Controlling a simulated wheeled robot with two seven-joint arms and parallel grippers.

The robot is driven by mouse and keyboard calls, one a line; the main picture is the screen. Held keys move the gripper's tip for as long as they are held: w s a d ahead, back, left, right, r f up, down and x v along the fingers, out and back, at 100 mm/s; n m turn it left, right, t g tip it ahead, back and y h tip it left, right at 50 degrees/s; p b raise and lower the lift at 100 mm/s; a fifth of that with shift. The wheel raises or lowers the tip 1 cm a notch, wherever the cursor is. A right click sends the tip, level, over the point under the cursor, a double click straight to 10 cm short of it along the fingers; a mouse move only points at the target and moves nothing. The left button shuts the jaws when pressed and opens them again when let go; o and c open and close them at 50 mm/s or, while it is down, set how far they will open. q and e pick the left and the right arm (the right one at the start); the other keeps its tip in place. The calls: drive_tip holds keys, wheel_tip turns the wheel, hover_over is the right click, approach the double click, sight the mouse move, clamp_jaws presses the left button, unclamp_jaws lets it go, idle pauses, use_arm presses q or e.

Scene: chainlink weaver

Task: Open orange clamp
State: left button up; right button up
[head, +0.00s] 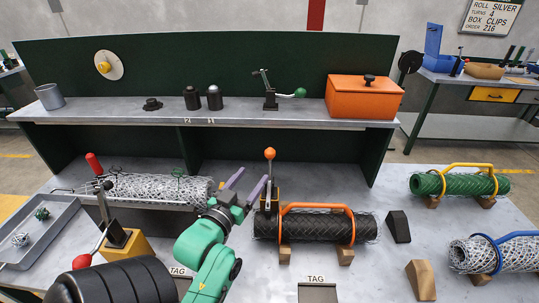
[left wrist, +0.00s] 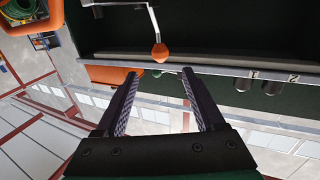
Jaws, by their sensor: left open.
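The orange clamp has an orange ball knob (head: 270,154) on a handle that stands upright above a yellow-orange block. Beside it, an orange arched bar (head: 318,207) spans a black mesh roll (head: 310,227) on wooden cradles. My left gripper (head: 252,176) is open and empty, just left of the clamp's handle. In the left wrist view, the gripper (left wrist: 160,73) shows two spread dark fingers. The knob (left wrist: 160,52) appears beyond the fingertips, roughly centred between them, with no contact visible. My right gripper is not in view.
A silver mesh roll (head: 160,189) and a red-handled clamp (head: 113,225) are on the left. Green (head: 465,184) and silver (head: 505,255) rolls lie right. A shelf (head: 230,112) behind holds an orange box (head: 365,98). Dark and wooden wedges stand right of the black roll.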

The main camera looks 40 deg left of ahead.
sight(268, 157)
use_arm(q)
drive_tip(key=p+x, duration=0.3)
drive_tip(key=x, duration=0.8)
drive_tip(key=shift+w+a+p, duration=0.15)
drive_tip(key=shift+w+p, duration=0.2)
drive_tip(key=shift+w, duration=0.2)
drive_tip(key=shift+f, duration=0.1)
clamp_jaws()
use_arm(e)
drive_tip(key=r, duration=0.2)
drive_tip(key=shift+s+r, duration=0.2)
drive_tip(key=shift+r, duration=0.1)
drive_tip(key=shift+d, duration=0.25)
